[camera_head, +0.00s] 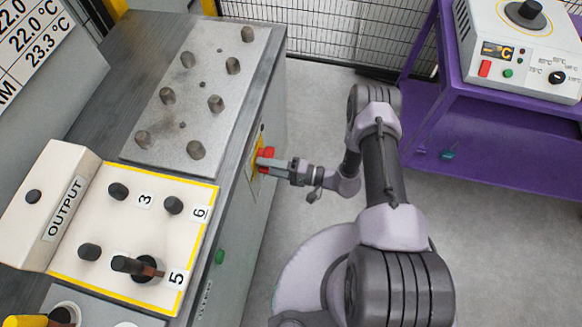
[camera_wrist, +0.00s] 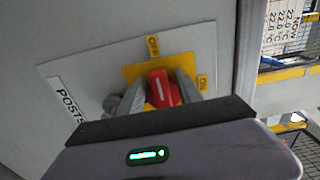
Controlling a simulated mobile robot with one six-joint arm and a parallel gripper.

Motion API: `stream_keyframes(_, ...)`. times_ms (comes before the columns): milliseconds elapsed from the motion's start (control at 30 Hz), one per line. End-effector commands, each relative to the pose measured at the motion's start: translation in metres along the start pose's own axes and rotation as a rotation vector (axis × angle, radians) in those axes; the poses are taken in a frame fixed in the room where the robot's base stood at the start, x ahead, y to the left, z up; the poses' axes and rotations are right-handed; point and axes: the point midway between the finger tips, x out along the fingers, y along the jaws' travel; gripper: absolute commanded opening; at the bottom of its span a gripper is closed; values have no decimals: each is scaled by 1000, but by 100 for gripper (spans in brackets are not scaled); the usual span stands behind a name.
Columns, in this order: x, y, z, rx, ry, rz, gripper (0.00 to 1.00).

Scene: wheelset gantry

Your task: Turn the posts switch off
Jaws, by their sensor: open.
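The posts switch is a red handle (camera_wrist: 162,88) on a yellow plate (camera_wrist: 134,73), set in a light grey panel marked POSTS (camera_wrist: 68,100). In the wrist view one yellow tag (camera_wrist: 152,47) sits above the handle and an ON tag (camera_wrist: 203,83) sits to its right. The handle's white line runs roughly up and down, tilted slightly left at the top. My gripper (camera_wrist: 158,86) is open, with one finger on each side of the handle; I cannot tell if they touch it. In the head view my gripper (camera_head: 271,163) reaches the red switch (camera_head: 266,153) on the cabinet's side.
A grey round part (camera_wrist: 110,104) sits left of the switch. The cabinet top holds a plate with several posts (camera_head: 200,95) and an OUTPUT panel (camera_head: 75,200). A green button (camera_head: 219,257) is on the cabinet side.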

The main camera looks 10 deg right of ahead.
Motion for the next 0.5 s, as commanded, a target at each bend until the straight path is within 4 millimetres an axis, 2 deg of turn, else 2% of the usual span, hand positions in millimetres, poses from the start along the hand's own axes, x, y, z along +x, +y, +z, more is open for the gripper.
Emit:
stream_keyframes(167, -18, -2, -2, 0, 5, 0, 42)
stream_keyframes(267, -44, -2, -2, 0, 8, 0, 42)
stream_keyframes(500, -122, -2, -1, -1, 8, 1, 42)
